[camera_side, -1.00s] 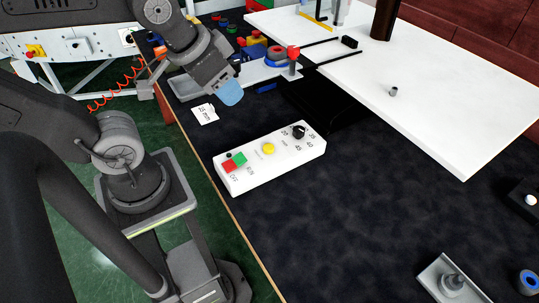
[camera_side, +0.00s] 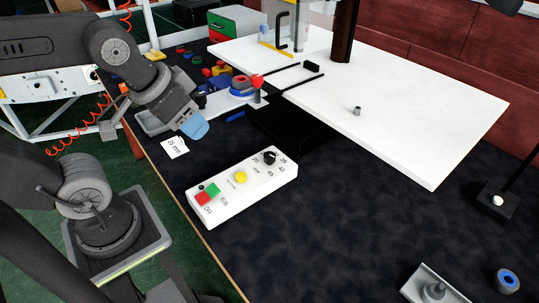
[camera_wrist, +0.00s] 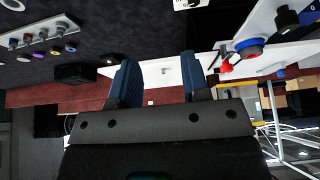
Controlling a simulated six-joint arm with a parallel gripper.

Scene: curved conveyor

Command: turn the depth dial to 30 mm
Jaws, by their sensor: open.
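The depth dial (camera_side: 269,158) is a black round knob on the far right end of a white control box (camera_side: 228,205). Small numbers ring the dial; its exact setting is too small to read. The box also carries a yellow button (camera_side: 240,177), a green button and a red button. My gripper (camera_side: 195,130), with blue fingertips, hangs above the table, up and left of the dial and apart from it. In the wrist view my gripper (camera_wrist: 158,68) has its two blue fingers spread with nothing between them.
A white card (camera_side: 174,147) with a mm figure lies near my gripper. Behind are a grey tray, coloured parts and a red-topped post (camera_side: 257,84). A large white board (camera_side: 420,130) fills the right back.

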